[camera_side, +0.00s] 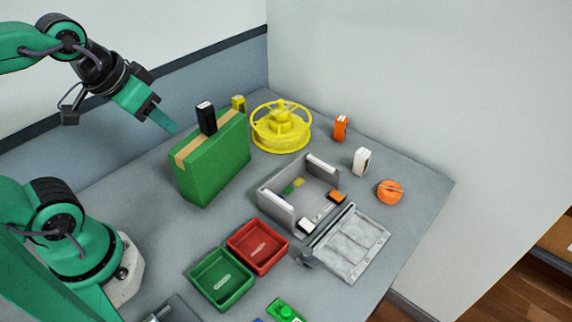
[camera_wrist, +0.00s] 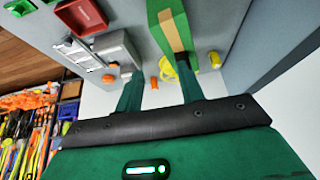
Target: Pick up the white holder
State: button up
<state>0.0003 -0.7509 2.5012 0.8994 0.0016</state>
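The white holder (camera_side: 361,161) is a small upright block with a dark mark near its top, standing on the grey table at the right in the side view. It is apart from its neighbours. I cannot make it out clearly in the wrist view. My gripper (camera_side: 163,121) is in the air at the upper left, beside the green box and far from the white holder. In the wrist view its two fingers (camera_wrist: 160,92) are spread apart with nothing between them.
A green box (camera_side: 213,163) carries a black holder (camera_side: 206,117). A yellow spool (camera_side: 281,127), orange holder (camera_side: 340,128) and orange disc (camera_side: 390,191) stand near the white holder. A grey open case (camera_side: 275,207), red tray (camera_side: 257,246) and green tray (camera_side: 221,279) are in front.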

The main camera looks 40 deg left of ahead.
jog(key=shift+o, duration=0.4)
jog(key=shift+o, duration=1.2)
jog(key=shift+w+r, duration=0.1)
